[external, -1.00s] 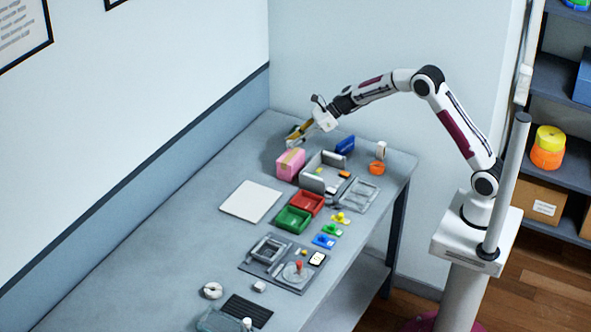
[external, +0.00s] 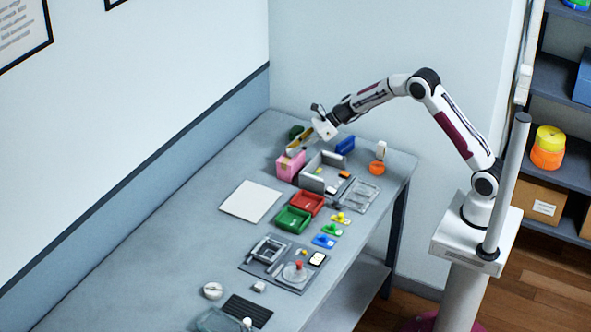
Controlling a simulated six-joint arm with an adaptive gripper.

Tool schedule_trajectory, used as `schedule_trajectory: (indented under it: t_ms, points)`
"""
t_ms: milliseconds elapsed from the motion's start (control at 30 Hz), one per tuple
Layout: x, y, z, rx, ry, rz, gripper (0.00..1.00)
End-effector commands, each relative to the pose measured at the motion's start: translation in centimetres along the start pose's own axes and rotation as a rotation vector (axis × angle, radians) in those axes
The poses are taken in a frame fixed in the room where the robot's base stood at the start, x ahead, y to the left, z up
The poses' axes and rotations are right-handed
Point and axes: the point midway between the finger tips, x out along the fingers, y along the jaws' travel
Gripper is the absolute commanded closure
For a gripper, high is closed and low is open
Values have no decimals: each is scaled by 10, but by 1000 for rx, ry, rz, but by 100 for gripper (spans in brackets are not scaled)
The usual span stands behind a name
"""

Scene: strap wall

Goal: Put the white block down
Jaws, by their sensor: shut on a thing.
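My gripper (external: 293,150) is at the far end of the table, just above the pink box (external: 290,166). Its fingers point down and to the left. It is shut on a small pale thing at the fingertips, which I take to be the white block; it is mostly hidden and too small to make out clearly. I cannot tell whether the held thing touches the pink box.
A grey holder (external: 323,172) with upright plates and a blue bin (external: 345,145) stand close to the right. A dark green object (external: 296,131) is behind the gripper. A white square mat (external: 250,201) and red (external: 306,203) and green trays (external: 293,219) lie nearer. The left table is clear.

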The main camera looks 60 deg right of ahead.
Motion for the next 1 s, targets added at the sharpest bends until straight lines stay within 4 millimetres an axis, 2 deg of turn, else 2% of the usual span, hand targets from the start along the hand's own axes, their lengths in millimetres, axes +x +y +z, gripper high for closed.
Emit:
schedule_trajectory:
  t_ms: [267, 300, 367, 833, 1000]
  points:
    - [2, 0, -2, 1, 0, 1, 92]
    - [2, 0, -2, 1, 0, 0, 76]
    - [2, 0, -2, 1, 0, 0, 64]
    - [0, 0, 1, -1, -1, 0, 64]
    - [-10, -1, 1, 1, -1, -1, 64]
